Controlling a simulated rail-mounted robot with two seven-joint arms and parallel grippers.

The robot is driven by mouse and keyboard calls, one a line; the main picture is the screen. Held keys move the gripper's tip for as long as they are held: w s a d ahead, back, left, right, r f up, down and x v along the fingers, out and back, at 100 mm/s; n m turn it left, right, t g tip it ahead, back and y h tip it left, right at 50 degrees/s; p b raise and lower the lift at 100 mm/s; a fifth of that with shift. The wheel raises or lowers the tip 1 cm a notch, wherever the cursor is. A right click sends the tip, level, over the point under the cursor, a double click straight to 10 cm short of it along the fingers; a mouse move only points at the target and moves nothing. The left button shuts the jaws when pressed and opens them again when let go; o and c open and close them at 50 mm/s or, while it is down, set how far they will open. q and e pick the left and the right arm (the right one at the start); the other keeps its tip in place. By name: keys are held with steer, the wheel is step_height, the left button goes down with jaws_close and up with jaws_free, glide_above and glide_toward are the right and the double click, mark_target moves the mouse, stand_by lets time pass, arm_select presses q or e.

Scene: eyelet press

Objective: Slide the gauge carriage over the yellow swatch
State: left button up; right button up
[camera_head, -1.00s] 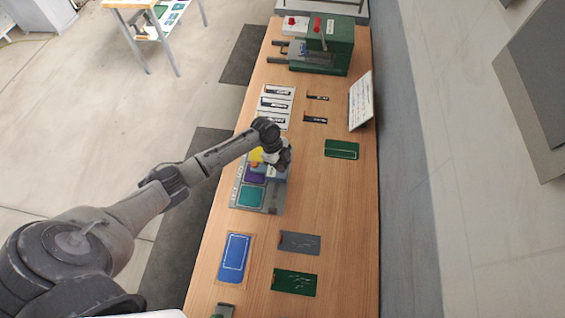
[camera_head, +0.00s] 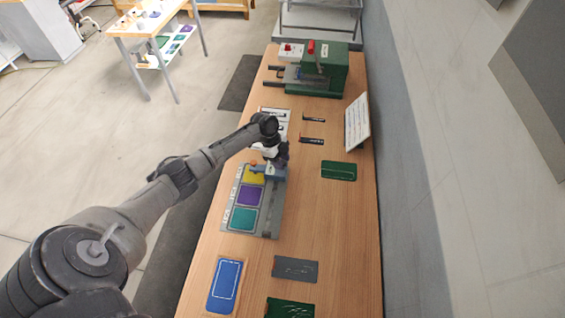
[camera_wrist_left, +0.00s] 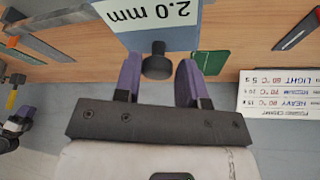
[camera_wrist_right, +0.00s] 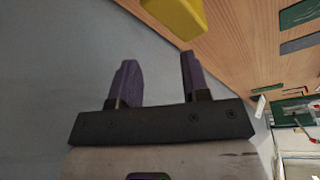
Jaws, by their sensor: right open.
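The gauge carriage (camera_head: 270,172) is a blue-grey piece on the grey swatch board (camera_head: 266,222), at the far end beside the yellow swatch (camera_head: 253,177). Much of the yellow swatch shows; its far edge is partly hidden by the carriage and gripper. The purple swatch (camera_head: 249,196) and teal swatch (camera_head: 243,219) lie nearer, uncovered. In the left wrist view a plate marked 2.0 mm (camera_wrist_left: 150,18) has a dark knob (camera_wrist_left: 157,62). My left gripper (camera_wrist_left: 158,75) is open, its purple fingers on either side of the knob with gaps. My right gripper (camera_wrist_right: 155,75) is open and empty.
A green press (camera_head: 325,72) stands at the table's far end. A tilted sign (camera_head: 357,122) is at the right edge. Blue (camera_head: 225,286), grey (camera_head: 295,269) and green cards lie nearby. A yellow object (camera_wrist_right: 178,14) is beyond the right fingers.

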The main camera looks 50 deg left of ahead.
arm_select(q)
steer(key=o, duration=0.3)
steer(key=shift+w+r, duration=0.1)
steer(key=b+v, duration=0.1)
steer(key=v, duration=1.2)
steer(key=shift+a+r, duration=0.2)
steer(key=shift+r, duration=0.15)
